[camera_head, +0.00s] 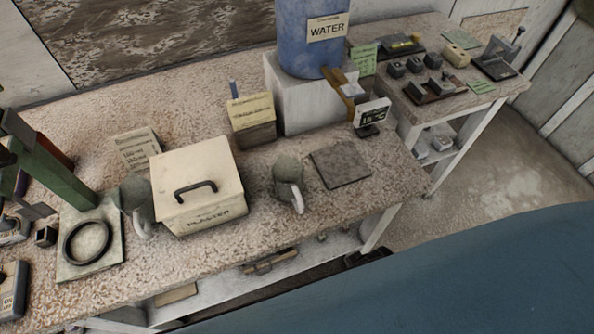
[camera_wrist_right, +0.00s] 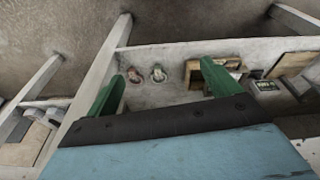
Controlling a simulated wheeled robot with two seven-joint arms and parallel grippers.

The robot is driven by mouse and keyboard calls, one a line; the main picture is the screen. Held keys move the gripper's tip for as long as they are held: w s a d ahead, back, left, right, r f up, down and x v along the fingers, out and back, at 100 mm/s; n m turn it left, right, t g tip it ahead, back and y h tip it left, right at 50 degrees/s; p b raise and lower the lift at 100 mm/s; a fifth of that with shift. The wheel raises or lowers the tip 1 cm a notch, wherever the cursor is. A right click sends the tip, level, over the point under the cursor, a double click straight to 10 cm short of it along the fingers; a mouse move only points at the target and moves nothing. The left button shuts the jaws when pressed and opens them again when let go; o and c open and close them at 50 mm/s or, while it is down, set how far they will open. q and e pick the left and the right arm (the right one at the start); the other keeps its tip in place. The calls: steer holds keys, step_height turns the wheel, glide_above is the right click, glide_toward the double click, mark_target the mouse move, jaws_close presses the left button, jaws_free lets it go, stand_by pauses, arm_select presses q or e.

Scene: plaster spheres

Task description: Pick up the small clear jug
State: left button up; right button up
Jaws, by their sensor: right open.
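Two small grey jugs with pale handles stand on the speckled worktop (camera_head: 375,207) in the head view. One jug (camera_head: 286,168) is right of the white plaster box, its handle facing the front. The other jug (camera_head: 134,194) is left of the box, partly against it in the picture. I cannot tell by looks which is the clear one. My right gripper (camera_wrist_right: 164,86) shows in the right wrist view with its two green fingers wide apart and nothing between them. It faces a pale shelf and the floor.
The lidded plaster box (camera_head: 224,203) stands between the jugs. A grey slab (camera_head: 341,164) lies right of the right jug. A blue water tank (camera_head: 306,45) on a white block stands behind.

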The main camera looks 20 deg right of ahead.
steer(key=w+a+r+m+y+p, duration=0.1)
steer(key=w+a+r+p, duration=0.25)
steer(key=r, duration=0.75)
steer(key=w+a+r+m+y+p, duration=0.1)
steer(key=w+a+r+p, duration=0.3)
steer(key=r, duration=0.6)
steer(key=w+a+r+m+y, duration=0.1)
steer(key=w+a+r, duration=0.3)
steer(key=r, duration=0.7)
steer(key=m+g+h, duration=0.2)
steer(key=m+h, duration=0.1)
steer(key=m, duration=0.5)
glide_above(288, 167)
steer(key=s, duration=0.3)
step_height(288, 167, down, 5)
steer(key=shift+s+a+f+b, duration=0.15)
steer(key=shift+a+f, duration=0.1)
steer(key=shift+f, duration=0.7)
steer(key=shift+a+f+b, duration=0.15)
steer(key=shift+a+f, duration=0.05)
steer(key=shift+f, duration=0.8)
steer(key=shift+s+a+f+b, duration=0.15)
steer(key=shift+a+f, duration=0.1)
steer(key=shift+f, duration=0.7)
arm_select(q)
step_height(288, 167, up, 8)
steer(key=d, duration=0.2)
steer(key=shift+w+f, duration=0.2)
steer(key=shift+w, duration=0.1)
